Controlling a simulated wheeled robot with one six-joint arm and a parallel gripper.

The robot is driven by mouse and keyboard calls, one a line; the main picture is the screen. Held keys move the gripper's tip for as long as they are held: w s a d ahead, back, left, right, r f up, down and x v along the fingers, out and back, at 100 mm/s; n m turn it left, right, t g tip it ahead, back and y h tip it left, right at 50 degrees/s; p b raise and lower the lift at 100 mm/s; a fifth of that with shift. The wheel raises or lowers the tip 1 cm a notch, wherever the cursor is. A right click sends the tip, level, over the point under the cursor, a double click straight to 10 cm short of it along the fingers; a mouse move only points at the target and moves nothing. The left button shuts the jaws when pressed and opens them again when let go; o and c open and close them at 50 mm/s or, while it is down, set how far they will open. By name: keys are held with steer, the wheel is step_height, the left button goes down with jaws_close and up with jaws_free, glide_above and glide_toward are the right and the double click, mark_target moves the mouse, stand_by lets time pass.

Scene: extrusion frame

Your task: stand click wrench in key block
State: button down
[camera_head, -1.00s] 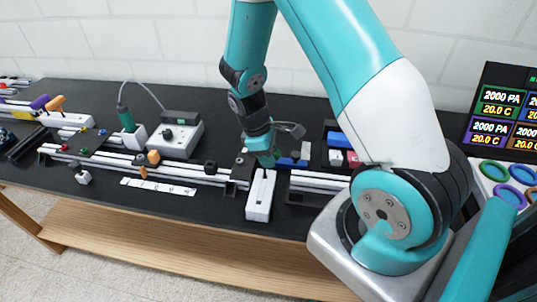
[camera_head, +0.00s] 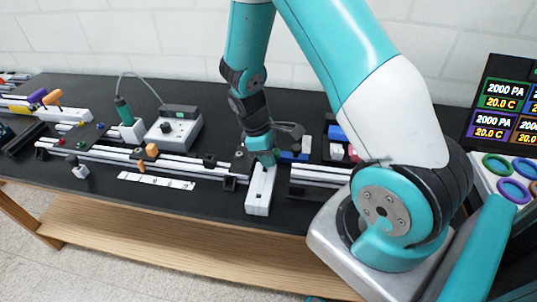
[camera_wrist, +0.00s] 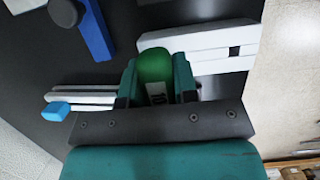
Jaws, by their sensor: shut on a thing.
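My gripper (camera_wrist: 157,85) is shut on the click wrench, whose rounded green handle end (camera_wrist: 154,65) with a pale label shows between the fingers in the wrist view. The white key block (camera_wrist: 215,45), with a dark square hole in its top, lies just beyond the fingers there. In the head view, my gripper (camera_head: 266,160) is over the rear end of the long white key block (camera_head: 259,195) near the table's front edge. The wrench's lower part is hidden by my gripper, so I cannot tell how far it is in the block.
Aluminium rails lie left and right (camera_head: 320,174) of the block. A blue part (camera_wrist: 96,30) shows in the wrist view. A grey soldering station (camera_head: 174,132), a white strip (camera_head: 156,181) and a white block with coloured handles (camera_head: 52,113) stand to the left. Bare black table (camera_head: 110,195) lies front left.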

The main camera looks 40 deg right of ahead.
steer(key=c, duration=0.8)
jaws_free()
steer(key=b+v, duration=0.2)
steer(key=v, duration=1.5)
steer(key=shift+r, duration=0.25)
steer(key=s+a+r+t+y+b, duration=0.2)
steer(key=s+a+r+y, duration=0.2)
steer(key=s+a, duration=1.4)
steer(key=shift+s+a+m+t+y+b, duration=0.3)
steer(key=shift+s+y, duration=0.35)
steer(key=shift+y, duration=0.45)
